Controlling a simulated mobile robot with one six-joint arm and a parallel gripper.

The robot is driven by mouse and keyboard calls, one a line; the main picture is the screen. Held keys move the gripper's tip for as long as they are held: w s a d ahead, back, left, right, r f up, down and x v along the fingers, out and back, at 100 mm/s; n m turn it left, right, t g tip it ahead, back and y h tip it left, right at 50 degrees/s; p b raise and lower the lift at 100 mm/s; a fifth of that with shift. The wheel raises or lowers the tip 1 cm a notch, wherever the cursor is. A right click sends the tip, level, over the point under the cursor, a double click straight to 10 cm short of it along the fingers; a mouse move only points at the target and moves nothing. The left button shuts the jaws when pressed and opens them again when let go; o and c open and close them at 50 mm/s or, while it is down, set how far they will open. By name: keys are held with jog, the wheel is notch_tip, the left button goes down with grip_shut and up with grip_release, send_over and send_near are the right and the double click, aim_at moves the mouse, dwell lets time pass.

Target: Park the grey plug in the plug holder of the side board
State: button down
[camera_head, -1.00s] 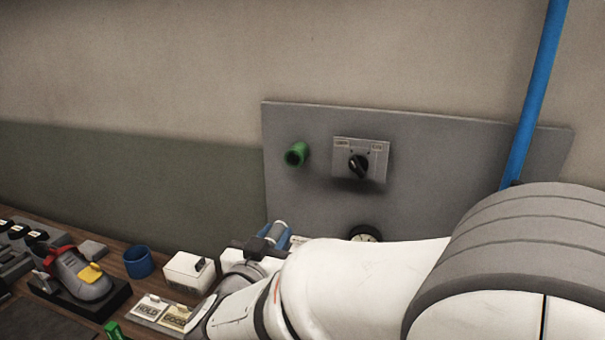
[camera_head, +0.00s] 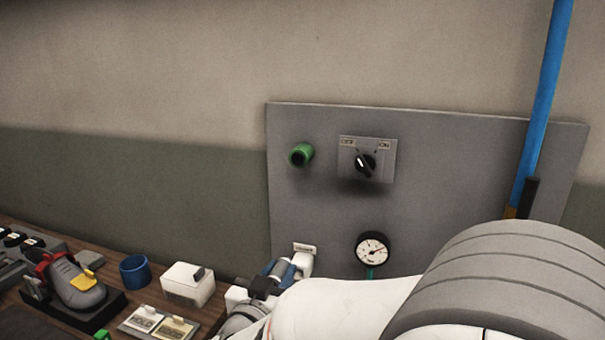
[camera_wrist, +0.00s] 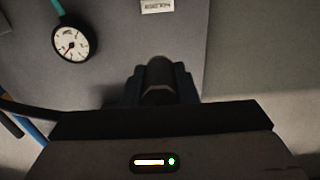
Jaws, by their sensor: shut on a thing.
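The side board (camera_head: 450,190) is a grey panel on the wall. A small label plate (camera_head: 304,248) is at its lower left and also shows in the wrist view (camera_wrist: 157,5). A pale rounded part shows just below the label; I cannot tell whether it is the plug holder or the plug. My gripper (camera_head: 284,269), with blue fingers, is just below and left of the label. In the wrist view it is shut on the grey plug (camera_wrist: 159,78), a dark cylinder pointing toward the board. Whether the plug touches the holder is hidden.
On the board are a green socket (camera_head: 301,155), a black rotary switch (camera_head: 364,165) and a round gauge (camera_head: 372,249). A blue pipe (camera_head: 541,95) runs at the right. The bench holds a blue cup (camera_head: 134,270), a white box (camera_head: 187,286) and a shoe (camera_head: 77,283).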

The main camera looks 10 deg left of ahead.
notch_tip(320, 180, down, 9)
jog(key=b, duration=0.6)
jog(key=shift+w, duration=0.1)
dwell(0.5)
jog(key=shift+w+d, duration=0.2)
jog(key=shift+w, duration=2.2)
jog(key=shift+w+d, duration=0.1)
jog(key=shift+w, duration=1.25)
jog(key=c, duration=1.1)
grip_release()
jog(key=shift+o, duration=0.2)
